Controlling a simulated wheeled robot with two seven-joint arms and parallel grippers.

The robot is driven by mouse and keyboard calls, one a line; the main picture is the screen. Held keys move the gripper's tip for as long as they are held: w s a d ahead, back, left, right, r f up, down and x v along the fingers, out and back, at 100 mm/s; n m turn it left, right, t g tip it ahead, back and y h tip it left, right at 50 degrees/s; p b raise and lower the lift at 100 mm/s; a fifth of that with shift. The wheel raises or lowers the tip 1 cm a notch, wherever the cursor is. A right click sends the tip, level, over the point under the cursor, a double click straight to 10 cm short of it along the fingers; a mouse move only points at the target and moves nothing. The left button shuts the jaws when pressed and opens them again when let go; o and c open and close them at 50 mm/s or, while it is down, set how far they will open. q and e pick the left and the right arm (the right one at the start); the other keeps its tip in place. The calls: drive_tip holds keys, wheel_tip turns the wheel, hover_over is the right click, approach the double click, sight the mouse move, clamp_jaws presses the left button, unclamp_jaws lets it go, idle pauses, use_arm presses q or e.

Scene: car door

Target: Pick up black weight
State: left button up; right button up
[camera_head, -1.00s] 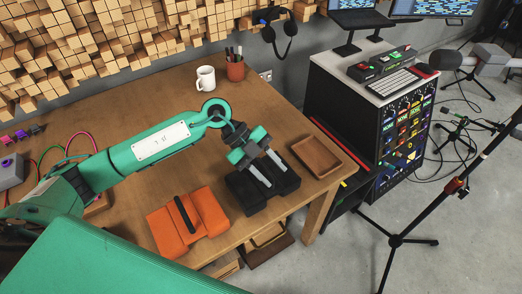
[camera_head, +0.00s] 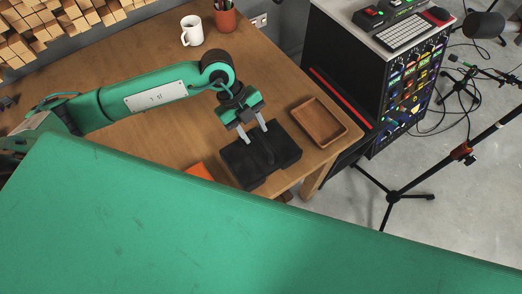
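The black weight (camera_head: 284,143) lies on the wooden table near its front right corner. It is a dark block with a raised bar along its middle. My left gripper (camera_head: 256,136) is over the back edge of the weight. Its two grey fingers point down and stand apart, with nothing seen between them. I cannot tell whether the fingertips touch the weight or hover above it. My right gripper is not in view.
An orange weight (camera_head: 199,171) shows only as a corner left of the black one. A brown tray (camera_head: 320,122) lies to the right. A white mug (camera_head: 192,30) and a reddish pen cup (camera_head: 226,19) stand at the back. My green body covers the lower view.

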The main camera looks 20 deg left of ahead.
sight(260, 140)
use_arm(q)
drive_tip(key=p+x, duration=0.1)
drive_tip(key=x, duration=0.3)
drive_tip(key=shift+s+d, duration=0.1)
drive_tip(key=shift+d, duration=0.1)
drive_tip(key=shift+d+f+p, duration=0.25)
drive_tip(key=shift+f+p, duration=0.05)
drive_tip(key=shift+f, duration=0.25)
drive_tip(key=shift+c, duration=1.3)
clamp_jaws()
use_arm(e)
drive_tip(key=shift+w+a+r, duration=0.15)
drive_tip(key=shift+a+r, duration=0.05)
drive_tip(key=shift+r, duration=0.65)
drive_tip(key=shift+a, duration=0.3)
use_arm(q)
drive_tip(key=shift+r, duration=0.15)
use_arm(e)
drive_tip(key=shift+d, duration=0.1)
